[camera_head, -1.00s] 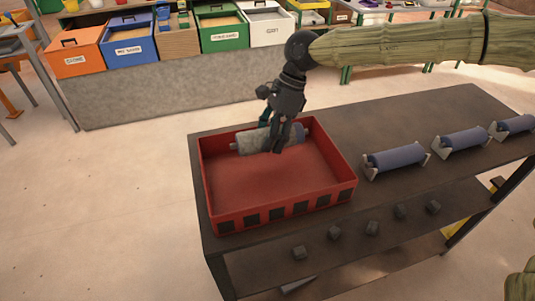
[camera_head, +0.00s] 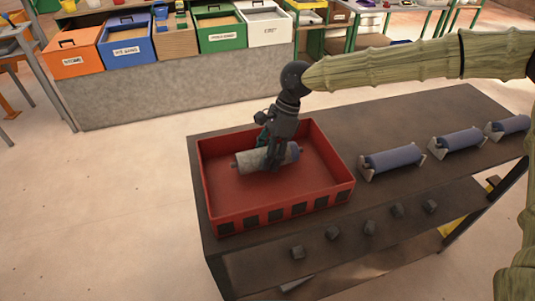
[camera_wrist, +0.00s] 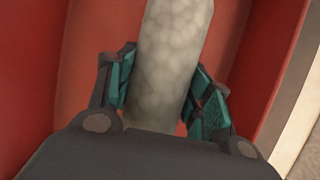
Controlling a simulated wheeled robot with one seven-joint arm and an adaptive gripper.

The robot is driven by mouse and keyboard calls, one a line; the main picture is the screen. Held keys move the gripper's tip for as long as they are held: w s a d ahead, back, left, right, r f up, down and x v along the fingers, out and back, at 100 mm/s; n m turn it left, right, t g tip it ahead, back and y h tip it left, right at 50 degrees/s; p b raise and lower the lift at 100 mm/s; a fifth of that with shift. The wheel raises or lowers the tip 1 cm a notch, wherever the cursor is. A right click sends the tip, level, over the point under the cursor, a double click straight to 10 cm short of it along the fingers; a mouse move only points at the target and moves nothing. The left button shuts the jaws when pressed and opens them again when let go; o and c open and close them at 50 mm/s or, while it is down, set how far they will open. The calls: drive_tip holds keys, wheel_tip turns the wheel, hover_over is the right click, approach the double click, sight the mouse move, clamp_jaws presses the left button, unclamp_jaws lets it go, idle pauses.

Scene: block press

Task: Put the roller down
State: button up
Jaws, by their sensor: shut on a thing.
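The roller (camera_head: 252,161) is a light grey cylinder with a blue-grey right end and small end pins. It is inside the red tray (camera_head: 284,208), low over or on the tray floor; I cannot tell if it touches. My gripper (camera_head: 272,165) comes down from above and is shut around the roller's middle. In the wrist view, the teal finger pads of my gripper (camera_wrist: 165,88) press on both sides of the mottled grey roller (camera_wrist: 172,50).
Blue rollers rest on grey cradles to the right, the nearest one (camera_head: 391,159) beside the tray. The dark table (camera_head: 350,110) has bare room behind the tray. Coloured bins stand at the back.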

drive_tip(key=shift+f, duration=0.5)
drive_tip(key=o, duration=1.5)
drive_tip(key=shift+c, duration=0.2)
drive_tip(key=shift+r, duration=0.45)
drive_tip(key=b+v, duration=0.3)
drive_tip(key=v, duration=0.9)
drive_tip(key=shift+r, duration=0.15)
drive_tip(key=shift+d, duration=0.1)
